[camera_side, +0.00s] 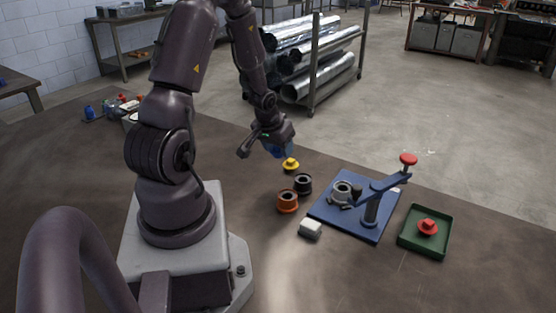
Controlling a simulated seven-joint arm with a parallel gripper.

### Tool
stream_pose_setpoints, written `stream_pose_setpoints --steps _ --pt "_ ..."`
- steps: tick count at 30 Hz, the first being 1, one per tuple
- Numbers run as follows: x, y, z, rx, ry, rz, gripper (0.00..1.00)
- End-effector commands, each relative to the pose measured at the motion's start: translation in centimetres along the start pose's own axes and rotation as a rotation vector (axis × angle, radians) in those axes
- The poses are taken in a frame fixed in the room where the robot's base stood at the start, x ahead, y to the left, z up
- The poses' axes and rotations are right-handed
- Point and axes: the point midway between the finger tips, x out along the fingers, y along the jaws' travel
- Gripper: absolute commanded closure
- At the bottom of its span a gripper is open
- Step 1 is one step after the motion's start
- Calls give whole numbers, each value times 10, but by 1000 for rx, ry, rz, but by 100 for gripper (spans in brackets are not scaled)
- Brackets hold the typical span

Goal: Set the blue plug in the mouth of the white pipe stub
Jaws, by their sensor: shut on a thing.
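My gripper (275,147) is above the table, left of and behind the blue board. It is shut on the blue plug (283,151), which shows only partly below the fingers.
A yellow plug (291,164) is just below my gripper. A black ring (303,184), an orange ring (287,202) and a white block (311,228) lie left of the board. A clamp with a red knob (408,159) stands over it. A green tray (410,241) holds a red plug (427,227).

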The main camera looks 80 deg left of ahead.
Motion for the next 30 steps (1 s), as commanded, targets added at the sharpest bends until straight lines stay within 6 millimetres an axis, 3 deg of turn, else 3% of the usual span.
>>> stream_pose_setpoints --steps 5,12,18,23,30 --pt "-10 25 -5 63 -1 27 72" --pt "-8 121 -9 267 0 110 72" --pt "-13 178 -8 267 1 110 72" --pt "-17 199 -11 186 1 77 72" --pt "-18 190 -18 15 -1 8 72"
